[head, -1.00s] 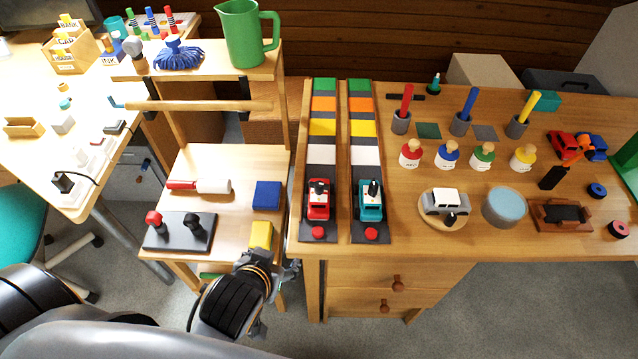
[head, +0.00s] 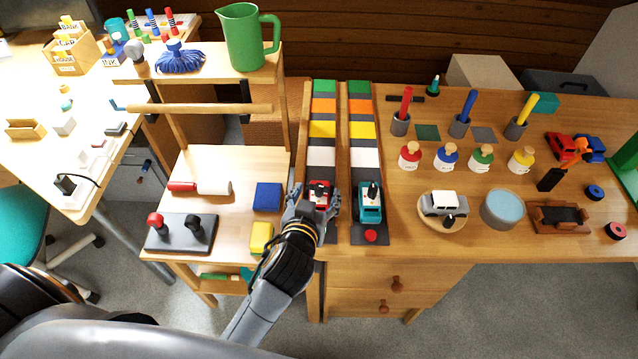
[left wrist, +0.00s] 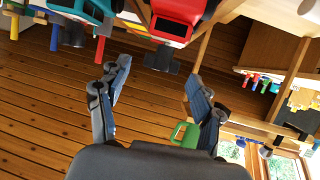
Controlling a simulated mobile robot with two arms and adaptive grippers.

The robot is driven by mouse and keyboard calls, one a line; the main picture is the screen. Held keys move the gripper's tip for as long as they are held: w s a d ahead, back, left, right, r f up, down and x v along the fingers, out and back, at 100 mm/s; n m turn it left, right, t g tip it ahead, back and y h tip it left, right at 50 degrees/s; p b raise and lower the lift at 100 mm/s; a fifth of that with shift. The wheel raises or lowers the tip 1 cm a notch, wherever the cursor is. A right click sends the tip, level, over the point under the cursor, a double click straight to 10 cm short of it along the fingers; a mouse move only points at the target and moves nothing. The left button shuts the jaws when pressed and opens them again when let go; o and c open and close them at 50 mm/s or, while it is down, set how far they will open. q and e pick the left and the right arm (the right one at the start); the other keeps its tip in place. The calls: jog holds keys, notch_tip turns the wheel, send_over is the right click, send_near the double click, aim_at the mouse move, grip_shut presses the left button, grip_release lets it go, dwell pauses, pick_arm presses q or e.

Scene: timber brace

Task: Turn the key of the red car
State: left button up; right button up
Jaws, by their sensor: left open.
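The red car (head: 321,188) sits on the left coloured track (head: 321,156) at its front end. My left gripper (head: 316,203) is over the front of this car, open, with one finger on either side and nothing held. It hides the car's front and the red button there. In the left wrist view the red car (left wrist: 178,12) is at the top, and a dark grey piece (left wrist: 161,61), which may be its key, sticks out between the open fingers, apparently clear of both. The teal car (head: 370,206) stands on the right track. My right gripper is not in view.
A red button (head: 371,236) lies in front of the teal car. Yellow (head: 261,236) and blue (head: 267,196) blocks and a two-lever box (head: 180,233) are on the side table to the left. A toy car on a round stand (head: 443,207) is to the right.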

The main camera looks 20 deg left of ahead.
aim_at(318, 188)
pick_arm(q)
jog(key=shift+x, duration=1.85)
jog(key=c, duration=1.2)
